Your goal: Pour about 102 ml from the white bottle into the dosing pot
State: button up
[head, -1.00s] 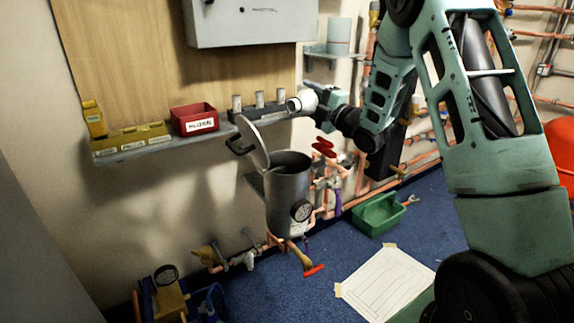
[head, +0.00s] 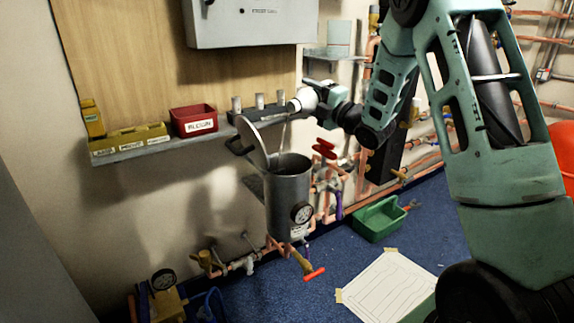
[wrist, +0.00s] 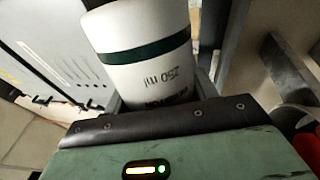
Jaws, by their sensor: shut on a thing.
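The white bottle (wrist: 145,35) fills the top of the wrist view, with a dark green band and the marking "250 ml". My gripper (head: 318,100) is shut on it; the wrist view shows the gripper (wrist: 165,115) against its lower part. In the head view the bottle (head: 300,101) is tipped, its mouth toward the left and down. A thin pale stream appears to fall from it toward the dosing pot (head: 288,200). The pot is a grey metal cylinder with its lid (head: 253,145) swung up at the left and a dial on its front. The liquid level inside is hidden.
A shelf (head: 150,150) on the left wall holds a red bin (head: 194,120) and yellow boxes. A grey cabinet (head: 250,22) hangs above. Copper pipes and red-handled valves surround the pot. A green tray (head: 378,220) and a paper sheet (head: 385,284) lie on the blue floor.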

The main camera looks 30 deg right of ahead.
aim_at(316, 94)
jog(key=shift+w+d, duration=0.15)
jog(key=shift+w+d+r, duration=0.1)
jog(key=shift+w+d, duration=0.05)
jog(key=shift+d, duration=0.05)
jog(key=shift+w+d+n+b, duration=0.1)
jog(key=shift+d+n+b, duration=0.3)
jog(key=shift+d, duration=0.05)
jog(key=shift+d+n+y+b, duration=0.4)
jog(key=shift+d+b, duration=0.3)
jog(key=shift+a+f+n+g+b, duration=0.1)
jog(key=shift+f+n+g+b, duration=0.15)
jog(key=shift+n+b, duration=0.9)
